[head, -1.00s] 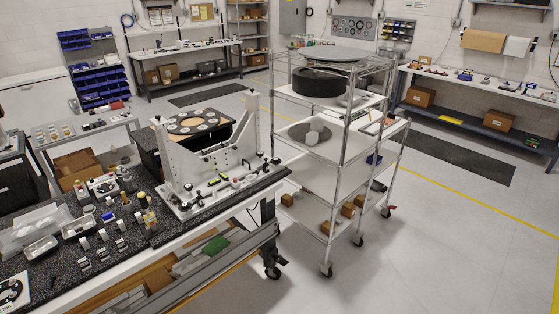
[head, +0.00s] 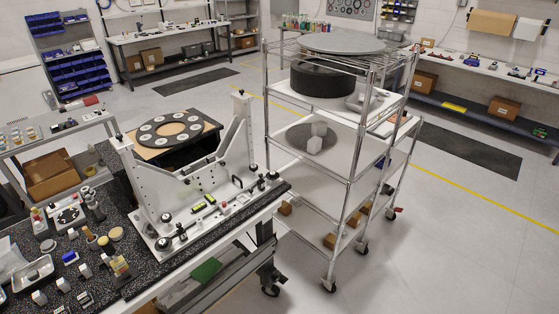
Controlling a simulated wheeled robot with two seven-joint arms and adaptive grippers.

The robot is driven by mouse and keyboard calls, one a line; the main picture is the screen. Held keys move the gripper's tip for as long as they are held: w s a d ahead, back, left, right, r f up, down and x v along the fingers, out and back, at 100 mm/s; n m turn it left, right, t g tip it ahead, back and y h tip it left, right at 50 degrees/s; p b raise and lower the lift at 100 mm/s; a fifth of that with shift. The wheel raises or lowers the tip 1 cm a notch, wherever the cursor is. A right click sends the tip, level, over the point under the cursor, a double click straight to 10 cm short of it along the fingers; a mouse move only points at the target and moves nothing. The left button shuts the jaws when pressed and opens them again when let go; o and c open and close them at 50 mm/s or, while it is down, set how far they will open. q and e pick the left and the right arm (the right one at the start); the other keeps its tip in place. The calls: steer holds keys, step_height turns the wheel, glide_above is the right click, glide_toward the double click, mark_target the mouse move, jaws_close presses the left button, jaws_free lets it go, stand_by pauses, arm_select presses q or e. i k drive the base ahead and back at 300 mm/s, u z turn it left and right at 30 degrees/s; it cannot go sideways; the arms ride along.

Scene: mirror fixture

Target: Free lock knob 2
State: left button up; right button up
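The mirror fixture (head: 148,188) stands on the near end of the black speckled bench. It has two white uprights, a V-shaped cradle between them and a white base plate. Small dark knobs show on the base, with a cluster at the left (head: 165,216) and others at the right end (head: 272,176). A dark knob tops the right post (head: 241,93). No readable number tells which one is lock knob 2, and I cannot tell whether any knob is locked. Neither of my grippers is in view.
A wire-shelf cart (head: 346,178) with round discs stands right of the bench. A black ring with pale inserts (head: 177,128) lies behind the fixture. Small parts and a clear tray (head: 33,272) crowd the bench's left side. Open floor (head: 460,240) lies at the right.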

mark_target(273, 176)
steer(key=u, duration=0.3)
steer(key=i, duration=1.05)
steer(key=u, duration=0.35)
